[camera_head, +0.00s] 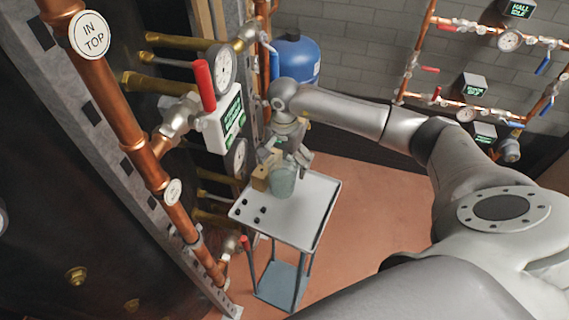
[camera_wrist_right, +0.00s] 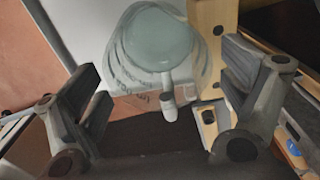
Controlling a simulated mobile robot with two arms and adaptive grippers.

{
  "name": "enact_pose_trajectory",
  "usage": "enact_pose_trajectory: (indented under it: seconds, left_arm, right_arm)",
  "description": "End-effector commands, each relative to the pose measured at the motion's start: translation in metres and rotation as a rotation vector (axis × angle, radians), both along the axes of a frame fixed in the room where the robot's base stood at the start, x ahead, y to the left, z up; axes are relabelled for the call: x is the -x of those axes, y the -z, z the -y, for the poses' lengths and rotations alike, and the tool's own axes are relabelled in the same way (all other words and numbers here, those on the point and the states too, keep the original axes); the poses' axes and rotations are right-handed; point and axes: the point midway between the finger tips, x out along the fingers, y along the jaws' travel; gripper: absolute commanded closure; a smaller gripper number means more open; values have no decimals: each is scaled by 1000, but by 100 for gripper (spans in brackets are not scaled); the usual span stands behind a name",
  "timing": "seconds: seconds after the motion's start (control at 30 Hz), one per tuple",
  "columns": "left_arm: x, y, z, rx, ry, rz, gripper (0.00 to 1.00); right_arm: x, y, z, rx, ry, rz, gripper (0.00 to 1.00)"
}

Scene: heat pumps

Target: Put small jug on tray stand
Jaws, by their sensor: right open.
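The small jug (camera_head: 283,181) is pale green and see-through. It stands upright on the light top of the tray stand (camera_head: 312,213), near its back edge. My right gripper (camera_head: 288,158) is open just above and behind the jug in the head view and partly covers it. In the right wrist view the jug (camera_wrist_right: 155,42) shows from above, its round mouth between the lines of the two spread fingers (camera_wrist_right: 165,78). I cannot tell whether a finger touches it. My left gripper is not in view.
A wooden block (camera_head: 261,178) stands close to the jug's left; a wooden piece (camera_wrist_right: 209,50) is beside it in the wrist view. Copper pipes (camera_head: 140,150) and a gauge panel rise at left. A blue tank (camera_head: 298,58) stands behind.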

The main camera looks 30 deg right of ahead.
Motion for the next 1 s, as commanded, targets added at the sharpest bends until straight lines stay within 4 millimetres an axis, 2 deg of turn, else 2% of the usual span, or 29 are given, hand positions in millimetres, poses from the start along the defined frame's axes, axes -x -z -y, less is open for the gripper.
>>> enact_pose_trajectory:
  seconds: [0.3, 0.5, 0.7, 1.0]
  left_arm:
    - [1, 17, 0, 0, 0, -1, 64]
    - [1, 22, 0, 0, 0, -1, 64]
    - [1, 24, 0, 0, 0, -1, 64]
    - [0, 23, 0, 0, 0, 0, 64]
  right_arm:
    - [-1, -65, 1, 2, -1, 6, 6]
    - [-1, -98, 0, 1, -1, 4, 6]
    - [0, -111, 0, 1, -1, 1, 6]
    - [0, -112, 0, 1, -1, 1, 6]
